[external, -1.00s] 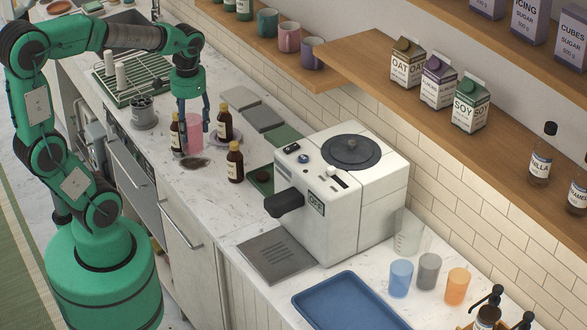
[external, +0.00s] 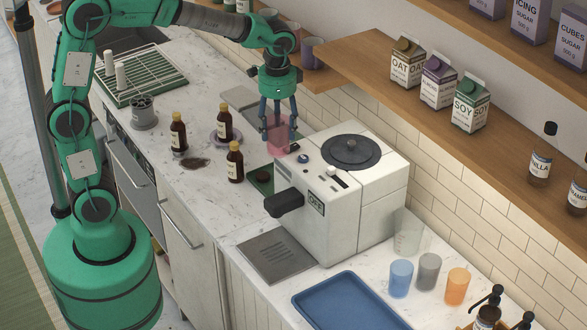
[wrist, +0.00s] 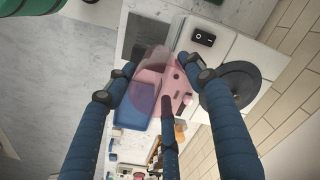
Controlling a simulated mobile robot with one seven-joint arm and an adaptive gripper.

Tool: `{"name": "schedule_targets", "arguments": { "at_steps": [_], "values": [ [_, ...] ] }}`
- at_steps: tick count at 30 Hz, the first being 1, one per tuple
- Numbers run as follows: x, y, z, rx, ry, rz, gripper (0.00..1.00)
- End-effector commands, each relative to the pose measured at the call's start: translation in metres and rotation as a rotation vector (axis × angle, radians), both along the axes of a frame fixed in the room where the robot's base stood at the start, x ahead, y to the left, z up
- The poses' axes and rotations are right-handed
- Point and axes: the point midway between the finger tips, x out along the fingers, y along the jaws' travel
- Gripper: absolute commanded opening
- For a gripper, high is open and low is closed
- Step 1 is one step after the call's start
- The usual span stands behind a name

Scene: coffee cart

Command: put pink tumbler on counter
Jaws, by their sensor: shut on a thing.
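The pink tumbler (external: 279,134) is translucent and is held in my gripper (external: 278,122), whose fingers are shut around it. In the external view it hangs in the air just behind the left end of the white coffee machine, and whether it touches the machine cannot be told. In the wrist view the pink tumbler (wrist: 160,82) sits between the blue fingers of my gripper (wrist: 160,90), and the machine shows through and beyond it. The white marble counter (external: 205,200) runs below.
The white machine (external: 345,200) stands close to the tumbler. A blue tray (external: 350,305) and blue, grey and orange tumblers (external: 457,286) are at the front right. A wooden shelf (external: 350,50) is nearby at right.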

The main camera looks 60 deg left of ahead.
Motion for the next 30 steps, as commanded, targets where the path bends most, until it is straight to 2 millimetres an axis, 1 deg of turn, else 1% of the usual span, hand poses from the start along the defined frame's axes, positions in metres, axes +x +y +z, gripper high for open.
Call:
{"name": "schedule_targets", "arguments": {
  "at_steps": [1,5,6,11,14,15,20,21,24,27,30],
  "values": [
    [0.008,-0.018,0.001,0.0,0.002,-0.044,0.21],
    [0.025,-0.058,0.0,0.0,0.002,-0.147,0.21],
    [0.03,-0.071,0.0,0.0,0.0,-0.178,0.21],
    [0.044,-0.125,-0.003,0.0,0.001,-0.307,0.21],
    [0.051,-0.16,-0.006,0.0,0.001,-0.386,0.21],
    [0.053,-0.175,-0.007,0.0,0.0,-0.419,0.21],
    [0.058,-0.233,-0.014,0.0,0.0,-0.545,0.21],
    [0.057,-0.249,-0.016,0.0,0.0,-0.578,0.21],
    [0.057,-0.283,-0.02,0.0,-0.001,-0.651,0.21],
    [0.054,-0.312,-0.025,0.0,-0.001,-0.712,0.21],
    [0.051,-0.336,-0.029,0.0,-0.002,-0.762,0.21]
  ]
}}
